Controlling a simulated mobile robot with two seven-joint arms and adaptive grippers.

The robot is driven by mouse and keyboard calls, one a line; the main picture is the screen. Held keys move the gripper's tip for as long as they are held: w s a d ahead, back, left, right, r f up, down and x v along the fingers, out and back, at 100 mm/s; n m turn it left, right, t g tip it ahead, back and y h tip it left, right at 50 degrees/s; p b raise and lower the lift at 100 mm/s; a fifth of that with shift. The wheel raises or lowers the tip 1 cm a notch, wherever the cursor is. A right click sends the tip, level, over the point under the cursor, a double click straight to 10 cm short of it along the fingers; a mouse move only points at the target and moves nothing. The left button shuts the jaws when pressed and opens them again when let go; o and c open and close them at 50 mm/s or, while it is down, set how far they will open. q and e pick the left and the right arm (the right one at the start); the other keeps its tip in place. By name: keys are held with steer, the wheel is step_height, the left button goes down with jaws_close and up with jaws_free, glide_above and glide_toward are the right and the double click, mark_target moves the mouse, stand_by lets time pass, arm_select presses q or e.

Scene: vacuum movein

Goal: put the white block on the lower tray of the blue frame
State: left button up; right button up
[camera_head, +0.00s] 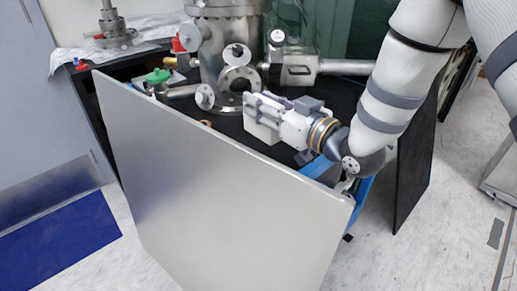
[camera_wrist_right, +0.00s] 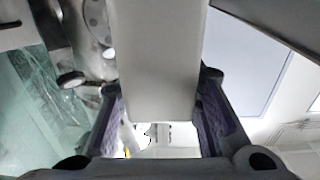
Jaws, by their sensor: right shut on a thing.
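My right gripper (camera_head: 258,104) reaches in from the right over the black surface behind the large grey panel. It is shut on the white block (camera_head: 261,129), whose pale side shows just below the fingers. In the right wrist view the block (camera_wrist_right: 162,55) sits between the two dark fingers (camera_wrist_right: 160,112). Parts of the blue frame (camera_head: 363,200) show behind the panel's right end, below my right arm. The lower tray cannot be made out; the panel and arm cover much of that area. My left gripper is not in view.
The grey metal panel (camera_head: 215,190) stands across the front. A steel vacuum chamber (camera_head: 225,45) with flanges and side pipes stands behind the gripper. A green-capped part (camera_head: 158,76) is at left. A dark upright panel (camera_head: 415,165) stands at right; open floor (camera_head: 440,245) lies in front of it.

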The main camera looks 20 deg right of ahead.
mark_target(263, 136)
step_height(263, 136, down, 8)
steer(key=shift+f+b, duration=0.1)
steer(key=shift+b, duration=0.6)
steer(key=o, duration=0.9)
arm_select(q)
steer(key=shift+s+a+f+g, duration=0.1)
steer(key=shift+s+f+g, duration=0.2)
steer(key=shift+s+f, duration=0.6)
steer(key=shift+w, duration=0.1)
